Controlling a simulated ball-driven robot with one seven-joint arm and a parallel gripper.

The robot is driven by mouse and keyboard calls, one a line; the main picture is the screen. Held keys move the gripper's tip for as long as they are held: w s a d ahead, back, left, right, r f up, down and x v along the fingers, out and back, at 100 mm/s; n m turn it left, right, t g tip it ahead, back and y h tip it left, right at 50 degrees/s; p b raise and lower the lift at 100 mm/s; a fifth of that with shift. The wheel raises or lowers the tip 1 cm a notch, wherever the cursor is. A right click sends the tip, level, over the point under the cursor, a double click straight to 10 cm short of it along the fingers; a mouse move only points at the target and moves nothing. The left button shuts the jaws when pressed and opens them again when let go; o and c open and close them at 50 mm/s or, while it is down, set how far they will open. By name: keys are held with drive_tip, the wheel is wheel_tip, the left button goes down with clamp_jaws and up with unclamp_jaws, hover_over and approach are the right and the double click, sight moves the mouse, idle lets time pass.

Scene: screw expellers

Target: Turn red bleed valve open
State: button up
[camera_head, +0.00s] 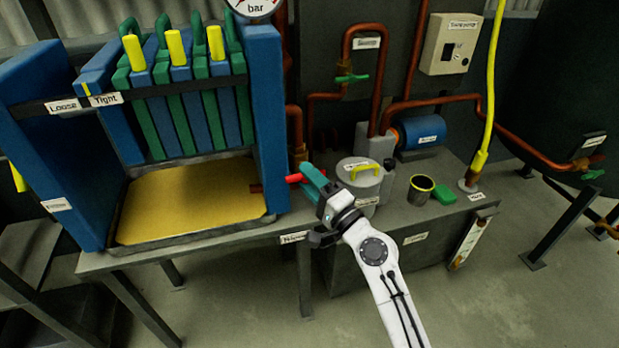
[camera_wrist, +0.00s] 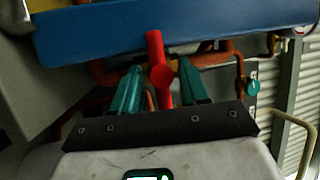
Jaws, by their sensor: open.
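The red bleed valve handle (camera_wrist: 156,62) stands out below a blue beam in the wrist view, its bar running up from a round hub. In the head view the red handle (camera_head: 293,178) shows at the right side of the blue press frame, just left of my gripper. My gripper (camera_wrist: 157,82) is open, with one teal finger on each side of the red handle. In the head view my gripper (camera_head: 309,173) reaches in from the lower right. I cannot tell whether either finger touches the handle.
The blue press (camera_head: 268,110) with green and blue plates stands left, above a yellow tray (camera_head: 185,205). A lidded grey pot (camera_head: 360,180), a dark cup (camera_head: 420,188) and a green block (camera_head: 445,194) stand on the bench right of my gripper. Copper pipes (camera_head: 345,60) run behind.

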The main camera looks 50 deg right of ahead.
drive_tip(key=shift+c, duration=0.2)
clamp_jaws()
drive_tip(key=shift+r+n, duration=0.15)
drive_tip(key=shift+n, duration=0.15)
drive_tip(key=shift+w+a+r+n+g+p, duration=0.15)
drive_tip(key=shift+n+g+p, duration=1.1)
drive_tip(key=shift+n+p, duration=1.4)
drive_tip(key=shift+r+n+g+p, duration=0.2)
drive_tip(key=shift+n+g+p, duration=1)
drive_tip(key=shift+n+p, duration=1.35)
drive_tip(key=shift+w+a+r+n+g+p, duration=0.15)
drive_tip(key=shift+n+g+p, duration=1.1)
drive_tip(key=shift+n+p, duration=1.4)
drive_tip(key=shift+s+f+m+p, duration=0.1)
drive_tip(key=shift+m+p, duration=0.35)
drive_tip(key=shift+p, duration=0.15)
